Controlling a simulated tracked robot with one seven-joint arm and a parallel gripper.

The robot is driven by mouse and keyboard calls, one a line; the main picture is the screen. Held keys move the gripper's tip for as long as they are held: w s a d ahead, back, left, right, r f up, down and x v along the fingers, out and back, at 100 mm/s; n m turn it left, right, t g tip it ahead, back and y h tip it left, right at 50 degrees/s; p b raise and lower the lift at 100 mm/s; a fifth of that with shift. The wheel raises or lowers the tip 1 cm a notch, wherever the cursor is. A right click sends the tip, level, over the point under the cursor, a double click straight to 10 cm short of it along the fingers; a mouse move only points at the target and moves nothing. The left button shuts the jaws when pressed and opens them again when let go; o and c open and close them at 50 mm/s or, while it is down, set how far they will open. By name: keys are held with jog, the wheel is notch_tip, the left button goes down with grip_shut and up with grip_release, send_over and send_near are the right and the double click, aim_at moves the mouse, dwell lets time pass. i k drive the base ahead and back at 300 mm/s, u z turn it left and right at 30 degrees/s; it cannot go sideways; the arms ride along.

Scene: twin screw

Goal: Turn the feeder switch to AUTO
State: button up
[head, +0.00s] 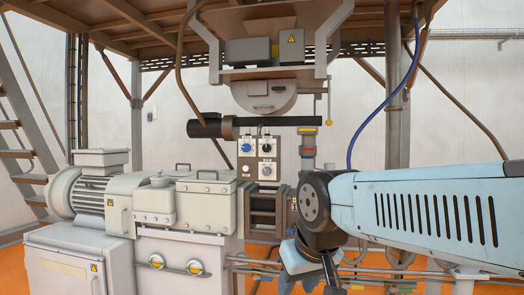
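A small control box (262,158) stands upright near the middle of the head view, below a black horizontal tube. Its face carries a blue knob (246,147) at upper left, a dark knob (266,147) at upper right and another dark knob (266,170) below that. The labels are too small to read, so I cannot tell which is the feeder switch or where it points. My light-blue arm comes in from the right, and its dark joint is to the lower right of the box. I cannot make out my gripper's fingers.
A grey machine with a ribbed motor (88,195) and lidded housings (205,190) fills the left. The black tube (270,122) and a round hopper (264,93) hang above the box. A post (309,150) stands just right of it. Pipes run low beside my arm.

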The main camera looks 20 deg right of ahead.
aim_at(266, 147)
jog(key=i, duration=0.85)
jog(key=u, duration=0.05)
